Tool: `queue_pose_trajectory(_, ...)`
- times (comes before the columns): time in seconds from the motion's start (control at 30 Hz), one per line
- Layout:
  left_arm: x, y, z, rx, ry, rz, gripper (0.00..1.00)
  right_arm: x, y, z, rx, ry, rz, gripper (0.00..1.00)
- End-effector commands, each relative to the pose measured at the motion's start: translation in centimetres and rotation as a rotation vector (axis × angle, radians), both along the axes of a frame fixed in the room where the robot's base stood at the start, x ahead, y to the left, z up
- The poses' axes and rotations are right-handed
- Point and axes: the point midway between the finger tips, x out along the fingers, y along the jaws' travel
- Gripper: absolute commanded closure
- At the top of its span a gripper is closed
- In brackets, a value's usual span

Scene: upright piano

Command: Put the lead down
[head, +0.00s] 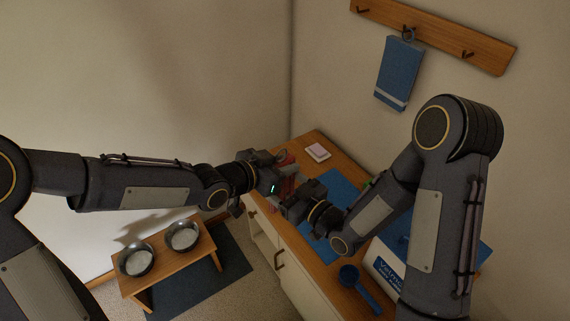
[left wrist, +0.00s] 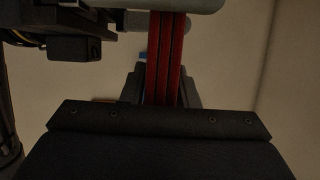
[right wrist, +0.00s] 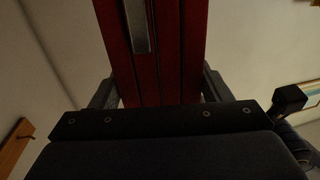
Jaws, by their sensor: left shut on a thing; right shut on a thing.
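The lead shows as a small patch of red (head: 287,158) between my two grippers in the head view. My left gripper (head: 277,172) is shut on it; in the left wrist view several red strands (left wrist: 166,60) run between the fingers. My right gripper (head: 292,200) is also shut on the lead, close beside the left one. In the right wrist view wide red bands (right wrist: 180,50) with a grey metal piece (right wrist: 138,25) pass between the fingers. Both grippers appear above the counter's left edge. Most of the lead is hidden by the grippers.
The wooden counter (head: 312,137) bears a blue mat (head: 340,184), a pink-and-white block (head: 317,151), a blue scoop (head: 358,285) and a white labelled container (head: 385,271). A low bench (head: 165,262) holds two bowls. A blue towel (head: 397,70) hangs from the hook rail (head: 440,35).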

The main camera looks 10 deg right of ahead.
Motion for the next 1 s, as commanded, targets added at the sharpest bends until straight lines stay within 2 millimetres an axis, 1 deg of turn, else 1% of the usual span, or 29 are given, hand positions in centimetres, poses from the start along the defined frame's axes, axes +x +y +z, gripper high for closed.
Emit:
queue_pose_trajectory(0.03,-0.4,-0.4,0.0,0.0,0.0,-0.013,0.94,0.1,0.0,0.0,0.0,0.0,-0.002,0.54)
queue_pose_trajectory(0.07,-0.5,-0.4,0.0,0.0,0.0,-0.014,0.98,0.1,0.0,0.0,0.0,0.0,-0.002,0.54)
queue_pose_trajectory(0.23,-0.6,-0.5,0.0,0.001,0.001,-0.018,0.99,0.2,0.0,0.0,-0.001,-0.001,-0.002,0.54)
queue_pose_trajectory(0.27,-0.6,-0.6,0.0,0.001,-0.001,-0.019,1.0,0.2,0.0,0.0,-0.001,-0.001,-0.002,0.27)
queue_pose_trajectory(0.43,-0.5,-0.5,0.0,0.0,0.0,-0.015,1.0,0.2,0.0,0.0,-0.001,-0.001,-0.002,0.04)
queue_pose_trajectory(0.77,-0.4,-0.3,0.0,0.0,-0.001,-0.011,1.0,-0.1,-0.2,0.0,-0.001,0.001,-0.002,0.04)
queue_pose_trajectory(0.87,-0.3,-0.3,0.0,-0.001,-0.001,-0.01,1.0,-0.9,-0.9,-0.1,-0.002,0.002,-0.004,0.04)
queue_pose_trajectory(1.0,-0.3,-0.3,0.0,-0.001,-0.001,-0.01,1.0,-3.0,-2.6,-0.1,-0.002,0.004,-0.006,0.04)
